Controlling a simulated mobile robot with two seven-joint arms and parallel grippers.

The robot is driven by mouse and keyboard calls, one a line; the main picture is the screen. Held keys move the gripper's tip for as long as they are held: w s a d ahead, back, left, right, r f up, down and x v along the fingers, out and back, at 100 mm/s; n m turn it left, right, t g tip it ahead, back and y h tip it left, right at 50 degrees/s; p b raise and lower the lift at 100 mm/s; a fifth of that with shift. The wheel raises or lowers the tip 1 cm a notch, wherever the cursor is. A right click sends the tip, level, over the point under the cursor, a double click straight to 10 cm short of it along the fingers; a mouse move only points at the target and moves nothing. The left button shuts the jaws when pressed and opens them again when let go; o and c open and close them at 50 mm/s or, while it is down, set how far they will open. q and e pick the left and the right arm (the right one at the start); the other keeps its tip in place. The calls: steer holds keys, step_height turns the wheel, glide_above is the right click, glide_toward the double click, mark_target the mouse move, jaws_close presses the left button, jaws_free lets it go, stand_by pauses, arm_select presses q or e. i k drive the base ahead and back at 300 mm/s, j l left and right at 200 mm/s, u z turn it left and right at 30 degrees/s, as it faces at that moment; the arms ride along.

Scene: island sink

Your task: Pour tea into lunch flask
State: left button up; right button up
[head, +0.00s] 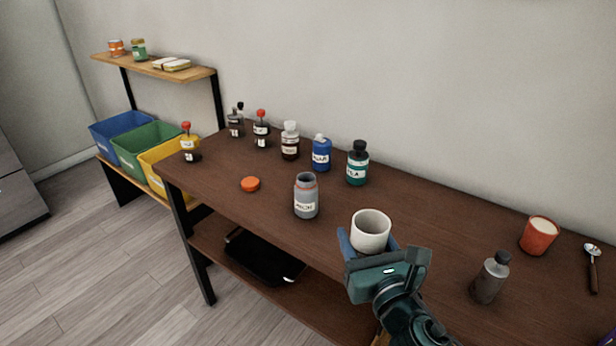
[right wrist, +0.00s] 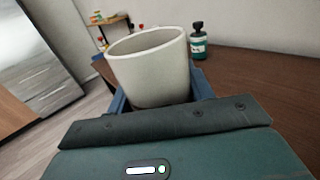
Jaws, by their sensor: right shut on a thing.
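My right gripper (head: 368,250) is shut on a white cup (head: 371,229), held upright near the front edge of the table. The cup also shows between the fingers in the right wrist view (right wrist: 148,70); I cannot see any liquid in it. The grey lunch flask (head: 306,198) stands upright and open on the table, to the left of the cup and apart from it. An orange lid (head: 250,184) lies on the table left of the flask. A dark teal bottle (head: 357,166) with a partly readable label stands capped behind them. My left gripper is not in view.
The brown table (head: 440,220) holds a blue bottle (head: 321,153) and several small dark bottles along the back. An orange cup (head: 538,235), a grey bottle (head: 489,278) and a spoon (head: 592,266) are at the right. Coloured bins (head: 121,130) stand at the left.

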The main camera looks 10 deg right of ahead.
mark_target(305, 187)
steer(key=i+j+z, duration=0.25)
steer(key=j+z, duration=0.3)
steer(key=i+j+z, duration=0.1)
steer(key=j+z, duration=0.15)
steer(key=i+j+z, duration=0.15)
steer(key=j, duration=0.2)
steer(key=j+z, duration=0.15)
steer(key=j, duration=0.15)
steer(key=i+j, duration=0.25)
